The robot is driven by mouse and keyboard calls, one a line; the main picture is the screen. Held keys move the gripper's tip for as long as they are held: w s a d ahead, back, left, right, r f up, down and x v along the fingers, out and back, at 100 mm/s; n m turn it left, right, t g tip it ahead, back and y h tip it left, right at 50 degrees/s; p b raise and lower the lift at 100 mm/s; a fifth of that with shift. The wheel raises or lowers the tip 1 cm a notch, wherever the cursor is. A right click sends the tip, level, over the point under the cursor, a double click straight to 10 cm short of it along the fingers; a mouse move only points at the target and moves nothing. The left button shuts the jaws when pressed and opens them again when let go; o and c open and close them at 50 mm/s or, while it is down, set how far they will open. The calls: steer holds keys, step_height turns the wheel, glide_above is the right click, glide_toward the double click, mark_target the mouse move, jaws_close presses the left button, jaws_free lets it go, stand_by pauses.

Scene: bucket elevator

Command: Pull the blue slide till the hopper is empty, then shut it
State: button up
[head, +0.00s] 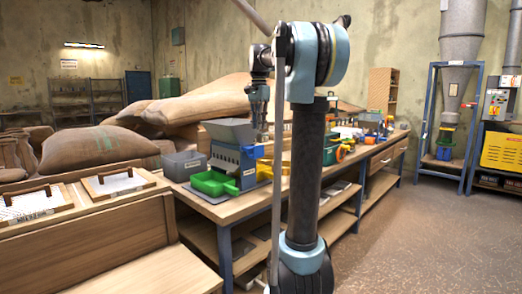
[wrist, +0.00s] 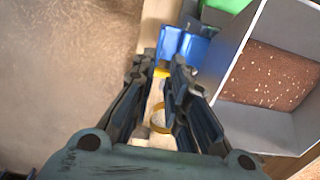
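The grey hopper (head: 229,131) stands on a machine on the workbench. In the wrist view its open box (wrist: 237,68) is at the right, with brown grain (wrist: 268,76) speckled with pale bits inside. A blue part (wrist: 184,46), which may be the slide, shows just beyond my fingertips. In the head view a blue part (head: 248,167) is on the machine's front right. My gripper (head: 261,130) points down beside the hopper's right side. In the wrist view my gripper (wrist: 162,66) has its fingers apart with nothing seen between the tips. Contact with the blue part cannot be told.
Green trays (head: 213,184) sit in front of the machine, and a grey bin (head: 184,165) stands to its left. A yellow ring-shaped part (wrist: 158,118) lies below my fingers. Sacks (head: 95,153) are piled behind. Other coloured items crowd the bench's far end.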

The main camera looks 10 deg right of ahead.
mark_target(259, 147)
step_height(259, 147, down, 11)
steer(key=shift+r, duration=0.2)
steer(key=shift+c, duration=0.5)
jaws_close()
